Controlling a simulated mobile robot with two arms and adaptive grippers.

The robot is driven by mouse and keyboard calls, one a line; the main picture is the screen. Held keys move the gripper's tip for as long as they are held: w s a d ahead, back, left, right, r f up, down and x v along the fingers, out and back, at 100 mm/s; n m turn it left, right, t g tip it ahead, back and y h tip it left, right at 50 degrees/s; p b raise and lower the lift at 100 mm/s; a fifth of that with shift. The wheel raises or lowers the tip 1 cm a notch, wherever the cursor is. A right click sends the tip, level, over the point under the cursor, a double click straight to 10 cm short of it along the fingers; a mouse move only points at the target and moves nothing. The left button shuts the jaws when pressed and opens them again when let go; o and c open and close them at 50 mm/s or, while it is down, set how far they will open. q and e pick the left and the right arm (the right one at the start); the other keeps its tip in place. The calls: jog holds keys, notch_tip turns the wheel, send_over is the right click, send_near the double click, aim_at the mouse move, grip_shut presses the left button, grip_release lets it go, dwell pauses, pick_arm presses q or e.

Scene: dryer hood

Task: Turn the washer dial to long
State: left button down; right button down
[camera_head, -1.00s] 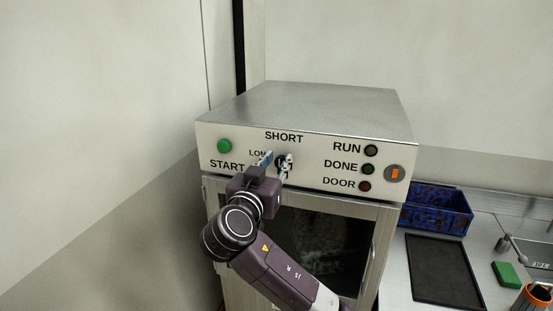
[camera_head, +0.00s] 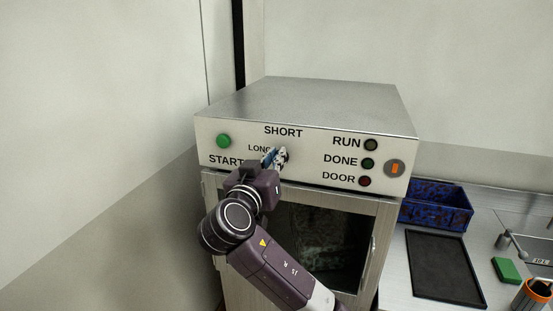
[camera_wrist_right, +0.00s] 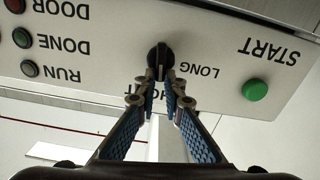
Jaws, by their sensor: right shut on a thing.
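The washer dial is a black knob (camera_wrist_right: 160,55) on the front panel, between the SHORT and LONG labels. In the right wrist view the panel appears upside down. My right gripper (camera_head: 276,158) is at the dial in the head view, with its fingers hiding most of the knob. The right wrist view shows the fingertips (camera_wrist_right: 161,77) closed together on the dial. The LONG label (camera_head: 259,148) is just left of the fingers, and the SHORT label (camera_head: 283,132) is above them. The dial's exact pointing direction is hard to tell. My left gripper is out of view.
The green START button (camera_head: 223,141) is left of the dial. A blue bin (camera_head: 436,207) and black tray (camera_head: 443,268) sit on the right counter.

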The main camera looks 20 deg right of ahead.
jog(key=n, duration=0.4)
jog(key=a+n, duration=0.1)
jog(key=n, duration=0.2)
jog(key=shift+w+f, duration=0.3)
jog(key=shift+f, duration=0.1)
jog(key=shift+w+a+f+n+p, duration=0.15)
jog(key=shift+f+n, duration=0.1)
jog(key=shift+n, duration=1.3)
jog(key=shift+f+n+p, duration=0.1)
jog(key=shift+f+n, duration=0.2)
jog(key=shift+n, duration=1.2)
jog(key=shift+w+a+f+n+p, duration=0.15)
jog(key=shift+f+n, duration=0.1)
jog(key=shift+n, duration=1.3)
jog(key=shift+s, duration=0.1)
jog(key=c, duration=2)
grip_release()
jog(key=shift+c, duration=0.2)
jog(key=shift+r, duration=0.1)
jog(key=v, duration=0.7)
jog(key=shift+s+a, duration=0.2)
jog(key=shift+s, duration=0.05)
